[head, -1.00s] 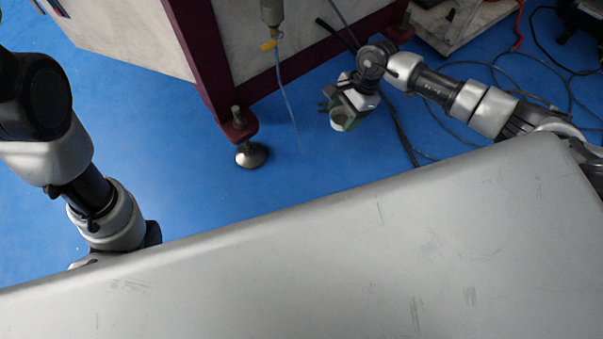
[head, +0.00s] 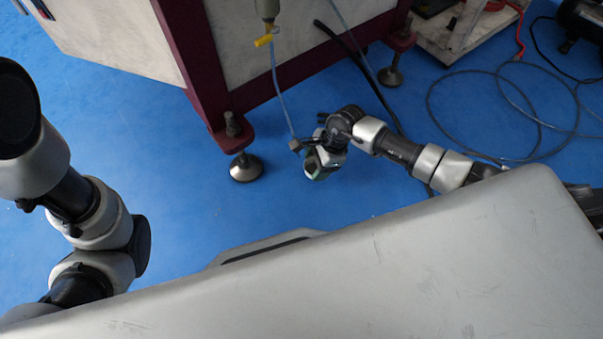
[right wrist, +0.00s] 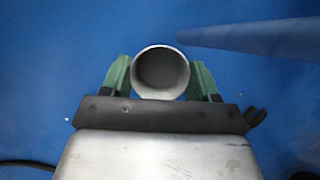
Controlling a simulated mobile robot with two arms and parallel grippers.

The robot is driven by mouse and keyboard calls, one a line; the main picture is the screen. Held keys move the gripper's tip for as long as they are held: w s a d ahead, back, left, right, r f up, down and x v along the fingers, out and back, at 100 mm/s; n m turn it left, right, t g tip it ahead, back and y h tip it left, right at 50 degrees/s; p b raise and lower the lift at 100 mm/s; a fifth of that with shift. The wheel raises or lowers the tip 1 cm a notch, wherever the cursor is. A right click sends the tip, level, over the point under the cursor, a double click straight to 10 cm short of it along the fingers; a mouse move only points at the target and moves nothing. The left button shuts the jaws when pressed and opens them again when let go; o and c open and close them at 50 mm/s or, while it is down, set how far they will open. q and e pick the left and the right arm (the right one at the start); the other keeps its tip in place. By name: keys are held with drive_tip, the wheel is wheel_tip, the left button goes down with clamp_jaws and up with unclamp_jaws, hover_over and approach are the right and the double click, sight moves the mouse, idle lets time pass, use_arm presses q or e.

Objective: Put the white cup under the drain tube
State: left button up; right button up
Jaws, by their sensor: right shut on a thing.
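The white cup (right wrist: 160,73) is held between the green fingers of my right gripper (right wrist: 160,80), its round open mouth facing the wrist camera. The cup looks empty. In the head view the right gripper (head: 318,165) holds the cup low over the blue floor, just right of and below the drain tube's lower end. The drain tube (head: 281,92) is thin and pale blue and hangs from a yellow valve (head: 264,41) on the machine. In the right wrist view a blurred blue tube (right wrist: 250,37) passes close at the upper right of the cup. My left gripper is not visible.
The machine's maroon frame (head: 208,95) stands on a metal foot (head: 246,168) left of the right gripper. A black hose (head: 365,70) and loose cables (head: 500,100) lie to the right. A cart (head: 452,35) stands at the back right. Blue floor is open around the foot.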

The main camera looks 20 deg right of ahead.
sight(305, 168)
drive_tip(key=a+f+b, duration=0.1)
drive_tip(key=a, duration=0.1)
drive_tip(key=a+f+b, duration=0.1)
drive_tip(key=a+f, duration=0.1)
drive_tip(key=shift+b, duration=0.3)
drive_tip(key=shift+r, duration=0.15)
drive_tip(key=shift+f, duration=0.25)
drive_tip(key=o, duration=0.9)
drive_tip(key=shift+r, duration=0.2)
